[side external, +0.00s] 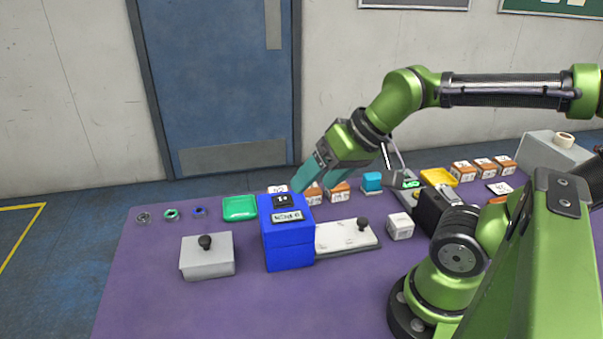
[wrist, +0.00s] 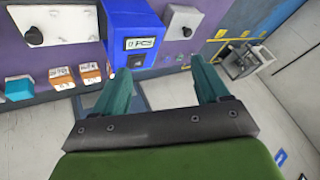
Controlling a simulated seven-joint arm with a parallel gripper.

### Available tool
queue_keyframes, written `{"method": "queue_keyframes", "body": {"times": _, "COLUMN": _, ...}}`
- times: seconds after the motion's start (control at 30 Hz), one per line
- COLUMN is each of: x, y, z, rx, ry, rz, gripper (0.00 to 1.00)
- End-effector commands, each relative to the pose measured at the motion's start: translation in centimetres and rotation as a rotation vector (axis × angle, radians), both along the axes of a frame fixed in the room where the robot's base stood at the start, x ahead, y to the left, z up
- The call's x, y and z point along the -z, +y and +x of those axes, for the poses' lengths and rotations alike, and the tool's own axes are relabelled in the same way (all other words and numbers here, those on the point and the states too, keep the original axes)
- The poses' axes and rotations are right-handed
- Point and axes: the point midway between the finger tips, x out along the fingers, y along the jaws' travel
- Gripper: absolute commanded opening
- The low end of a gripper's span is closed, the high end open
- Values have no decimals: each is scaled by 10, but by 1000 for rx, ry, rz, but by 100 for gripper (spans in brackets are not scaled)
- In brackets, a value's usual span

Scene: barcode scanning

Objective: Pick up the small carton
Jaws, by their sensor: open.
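Several small brown cartons with white labelled tops stand along the back of the purple table. Two, a left carton (side external: 313,194) and a right carton (side external: 339,192), stand just right of the blue box (side external: 288,245). The same pair shows at the left of the wrist view, as one carton (wrist: 61,78) and another (wrist: 90,74). A plain whitish box (side external: 400,226) stands nearer the front. I cannot tell which is the task's carton. My gripper (side external: 306,178) is open and empty, tilted down above the back of the table near the blue box; its teal fingers (wrist: 160,70) are apart.
A grey box with a black knob (side external: 207,257) and a white knobbed slab (side external: 346,236) flank the blue box. A green tray (side external: 239,208), turquoise block (side external: 372,182) and yellow tray (side external: 438,177) line the back. The front left table is clear.

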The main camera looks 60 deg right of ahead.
Motion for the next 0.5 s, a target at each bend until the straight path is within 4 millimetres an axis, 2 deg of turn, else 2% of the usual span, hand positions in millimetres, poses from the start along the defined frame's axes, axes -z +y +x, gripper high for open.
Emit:
{"method": "queue_keyframes", "body": {"times": 0.1, "x": 14, "y": -10, "z": 16, "rx": 9, "ry": 83, "rz": -38, "gripper": 74}}
{"method": "queue_keyframes", "body": {"times": 0.17, "x": 21, "y": -19, "z": 29, "rx": -53, "ry": 122, "rz": -116, "gripper": 74}}
{"method": "queue_keyframes", "body": {"times": 0.27, "x": 35, "y": -38, "z": 56, "rx": -288, "ry": 180, "rz": -315, "gripper": 74}}
{"method": "queue_keyframes", "body": {"times": 0.5, "x": 64, "y": -78, "z": 109, "rx": -1008, "ry": 264, "rz": -735, "gripper": 74}}
